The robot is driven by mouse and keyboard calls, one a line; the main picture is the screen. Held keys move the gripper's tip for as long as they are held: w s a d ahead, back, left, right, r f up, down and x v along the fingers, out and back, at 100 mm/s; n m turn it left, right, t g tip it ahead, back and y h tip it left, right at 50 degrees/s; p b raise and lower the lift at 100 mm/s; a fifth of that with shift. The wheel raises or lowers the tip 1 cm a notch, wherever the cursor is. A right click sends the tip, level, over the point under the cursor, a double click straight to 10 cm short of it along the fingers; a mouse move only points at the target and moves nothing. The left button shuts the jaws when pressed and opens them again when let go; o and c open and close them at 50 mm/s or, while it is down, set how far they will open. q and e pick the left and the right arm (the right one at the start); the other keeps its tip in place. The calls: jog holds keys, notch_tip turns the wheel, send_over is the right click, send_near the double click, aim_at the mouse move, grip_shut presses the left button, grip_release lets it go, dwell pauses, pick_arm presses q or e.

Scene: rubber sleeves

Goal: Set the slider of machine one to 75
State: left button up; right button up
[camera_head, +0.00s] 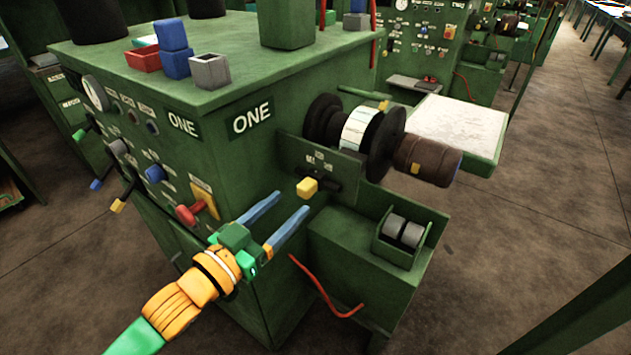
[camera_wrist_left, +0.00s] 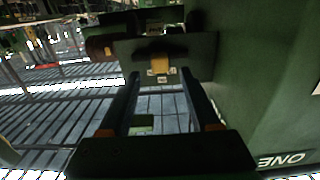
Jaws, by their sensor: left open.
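Machine one (camera_head: 240,180) is a green cabinet with "ONE" labels on two faces. Its slider has a yellow knob (camera_head: 307,187) on a dark plate (camera_head: 325,165) at the machine's right side, below the spool. In the left wrist view the yellow knob (camera_wrist_left: 160,66) shows ahead, between the lines of the two fingers. My left gripper (camera_head: 292,205) is open and empty, its blue fingers pointing toward the knob and apart from it. The scale marks by the slider are too small to read. My right gripper is not in view.
A dark spool (camera_head: 358,133) with a brown cylinder (camera_head: 428,160) juts out above the slider. A green box with grey rollers (camera_head: 402,232) stands to the right, and a red cable (camera_head: 325,290) hangs below. Levers and a red knob (camera_head: 187,213) line the front panel.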

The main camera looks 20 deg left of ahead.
aim_at(301, 193)
pick_arm(q)
jog(key=p+x, duration=0.1)
jog(key=x, duration=0.5)
jog(key=shift+w+d+r, duration=0.1)
jog(key=shift+w, duration=0.25)
grip_shut()
dwell(1.1)
